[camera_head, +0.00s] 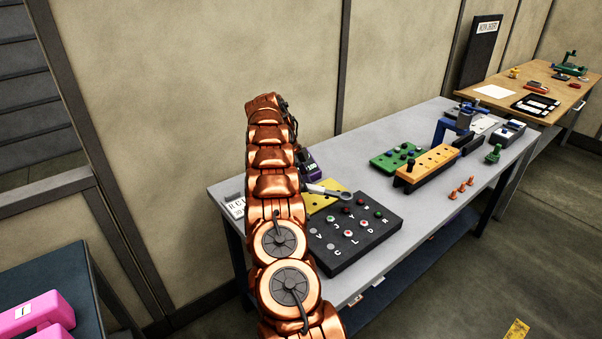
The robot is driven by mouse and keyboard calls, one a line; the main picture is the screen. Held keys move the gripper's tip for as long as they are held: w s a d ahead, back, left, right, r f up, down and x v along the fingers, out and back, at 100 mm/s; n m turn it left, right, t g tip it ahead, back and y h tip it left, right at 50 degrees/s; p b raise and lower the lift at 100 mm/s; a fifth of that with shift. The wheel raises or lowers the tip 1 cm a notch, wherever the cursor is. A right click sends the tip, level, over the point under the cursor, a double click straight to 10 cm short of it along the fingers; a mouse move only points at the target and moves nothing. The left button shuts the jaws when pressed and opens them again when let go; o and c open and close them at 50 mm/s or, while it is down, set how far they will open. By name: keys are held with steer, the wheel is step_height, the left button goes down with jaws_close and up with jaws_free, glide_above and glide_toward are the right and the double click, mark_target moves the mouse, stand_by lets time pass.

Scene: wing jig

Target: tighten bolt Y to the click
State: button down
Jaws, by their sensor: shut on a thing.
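The black board (352,252) lies on the near left part of the grey table, with white letters and several small round bolt heads, some red and some green. A letter that looks like Y (348,212) is in its back row; the bolt's seating is too small to tell. A silver wrench (328,190) sticks out to the right from behind my arm, over the back of the board and a yellow plate (320,202). My gripper (303,182) is mostly hidden by my copper arm and is shut on the wrench. Whether the wrench touches a bolt cannot be told.
A green block (396,157), an orange block (427,168), orange pegs (462,188) and a blue clamp (455,122) are farther right on the grey table (408,235). A wooden table (548,85) is beyond.

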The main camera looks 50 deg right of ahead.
steer(key=shift+s+d+m, duration=0.45)
steer(key=shift+m, duration=0.05)
steer(key=shift+f+p, duration=0.85)
steer(key=shift+f, duration=0.8)
steer(key=shift+w+b, duration=0.2)
steer(key=shift+b, duration=0.55)
steer(key=shift+f, duration=0.1)
steer(key=shift+f+b, duration=0.35)
steer(key=shift+b, duration=0.2)
steer(key=shift+f+b, duration=0.3)
steer(key=shift+b, duration=0.1)
steer(key=shift+y, duration=0.3)
steer(key=shift+d+p, duration=0.35)
steer(key=shift+p, duration=0.25)
